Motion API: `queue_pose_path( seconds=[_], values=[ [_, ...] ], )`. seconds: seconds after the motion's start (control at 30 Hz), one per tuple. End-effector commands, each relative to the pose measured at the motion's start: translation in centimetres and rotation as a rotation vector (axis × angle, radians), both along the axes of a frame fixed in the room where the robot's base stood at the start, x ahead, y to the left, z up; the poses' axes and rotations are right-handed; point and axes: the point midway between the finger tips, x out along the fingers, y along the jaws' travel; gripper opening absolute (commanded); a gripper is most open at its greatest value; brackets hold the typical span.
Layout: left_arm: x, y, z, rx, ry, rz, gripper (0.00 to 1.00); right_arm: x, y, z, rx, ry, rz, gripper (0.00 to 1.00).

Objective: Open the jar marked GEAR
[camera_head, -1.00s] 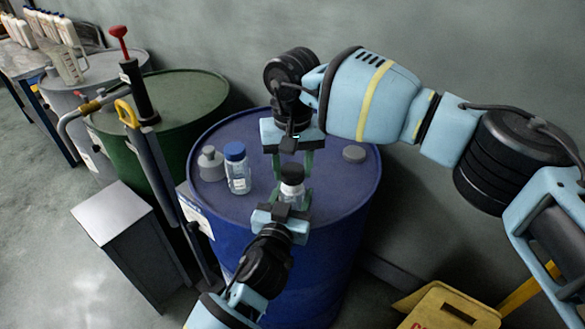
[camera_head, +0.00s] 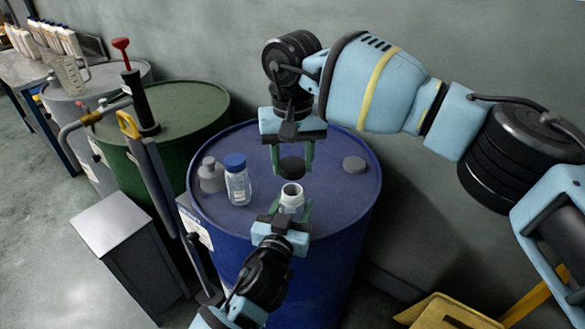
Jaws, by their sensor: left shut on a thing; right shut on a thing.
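A clear jar (camera_head: 291,194) with an open white neck stands on the blue drum (camera_head: 325,215). My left gripper (camera_head: 289,208) is shut on this jar from the front. My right gripper (camera_head: 292,160) is above and behind it, shut on a black lid (camera_head: 292,165). The lid is apart from the jar, held above its open mouth. A second clear jar (camera_head: 238,185) with a blue lid stands to the left, with a small label on its front. Any GEAR marking is too small to read, and the held jar's body is partly hidden by my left gripper.
A grey bottle (camera_head: 211,175) stands at the left of the drum top and a grey bung (camera_head: 354,165) sits at the right. A hand pump (camera_head: 140,100) with a red knob rises by the green drum (camera_head: 185,108). A yellow object (camera_head: 450,312) lies at the lower right.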

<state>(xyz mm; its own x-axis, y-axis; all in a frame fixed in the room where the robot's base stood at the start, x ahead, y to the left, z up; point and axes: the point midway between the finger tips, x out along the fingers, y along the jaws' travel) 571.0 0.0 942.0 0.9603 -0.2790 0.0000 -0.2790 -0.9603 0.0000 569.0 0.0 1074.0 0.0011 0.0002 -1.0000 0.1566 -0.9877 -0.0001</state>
Motion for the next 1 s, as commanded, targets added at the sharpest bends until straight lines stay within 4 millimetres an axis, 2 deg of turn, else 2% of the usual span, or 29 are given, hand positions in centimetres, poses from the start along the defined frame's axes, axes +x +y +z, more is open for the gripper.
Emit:
queue_pose_path(
  seconds=[0.17, 0.2, 0.37, 0.73, 0.87, 1.0],
  values=[
    [0.0, 0.0, 0.0, 0.000, 0.000, 0.000, 0.00, 0.0, 0.0, 0.0, 0.000, 0.001, 0.000, 0.17],
    [0.0, 0.0, 0.0, 0.000, 0.000, 0.000, 0.55, 0.0, 0.0, -0.1, 0.000, 0.001, 0.000, 0.17],
    [0.0, 0.0, 0.0, 0.000, 0.000, 0.000, 0.76, 0.0, 0.0, -0.1, 0.000, 0.001, 0.000, 0.17],
    [-0.5, 0.1, -0.1, -0.002, 0.001, 0.000, 0.76, 0.0, 0.0, -0.1, 0.000, 0.001, 0.000, 0.17],
    [-1.9, 0.5, -0.1, -0.001, 0.002, -0.001, 0.76, 0.0, 0.0, -0.2, 0.000, 0.002, 0.000, 0.17],
    [-4.3, 1.2, -0.2, -0.002, 0.003, -0.001, 0.76, 0.0, 0.0, -0.5, 0.000, 0.005, 0.000, 0.17]
  ],
)
